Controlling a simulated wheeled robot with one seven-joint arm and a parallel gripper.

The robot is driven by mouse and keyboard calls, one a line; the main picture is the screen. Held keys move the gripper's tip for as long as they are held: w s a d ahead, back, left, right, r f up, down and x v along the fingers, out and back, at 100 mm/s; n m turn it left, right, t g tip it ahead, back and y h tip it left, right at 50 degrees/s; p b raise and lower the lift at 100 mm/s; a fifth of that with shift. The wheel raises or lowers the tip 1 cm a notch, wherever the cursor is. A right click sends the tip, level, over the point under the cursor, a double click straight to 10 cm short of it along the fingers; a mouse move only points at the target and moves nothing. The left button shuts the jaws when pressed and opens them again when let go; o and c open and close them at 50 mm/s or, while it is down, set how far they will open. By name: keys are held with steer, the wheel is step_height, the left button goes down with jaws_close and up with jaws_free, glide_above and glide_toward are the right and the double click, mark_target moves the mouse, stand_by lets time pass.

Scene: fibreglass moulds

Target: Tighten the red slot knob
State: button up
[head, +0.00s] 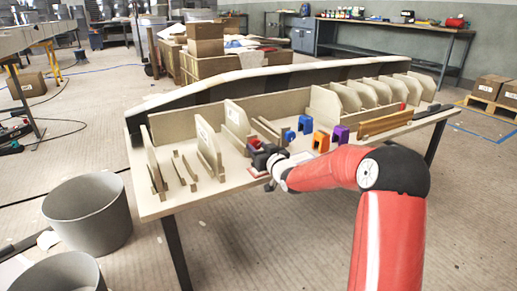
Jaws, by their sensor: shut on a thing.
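My gripper (257,155), dark and small in the head view, is low over the front middle of the long pale mould table (215,183). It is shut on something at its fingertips. A small patch of red (254,142) shows there, which looks like the red slot knob, but its slot and its seat are too small to make out. The fingers hide most of it. A red-edged flat piece (258,174) lies on the table just below the gripper.
Blue (304,125), orange (321,141) and purple (340,134) blocks stand right of my gripper. Upright pale ribs (208,150) stand to its left, and more line the right end. Grey bins (88,215) stand on the floor at left. Wooden strips (386,123) lie at right.

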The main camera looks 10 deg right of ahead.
steer(key=shift+r+m+p, duration=0.15)
steer(key=shift+m+p, duration=0.5)
steer(key=shift+m, duration=0.55)
steer(key=shift+m+p, duration=0.3)
steer(key=shift+m, duration=0.7)
steer(key=o, duration=1)
steer(key=v, duration=0.8)
steer(key=shift+w+a, duration=0.1)
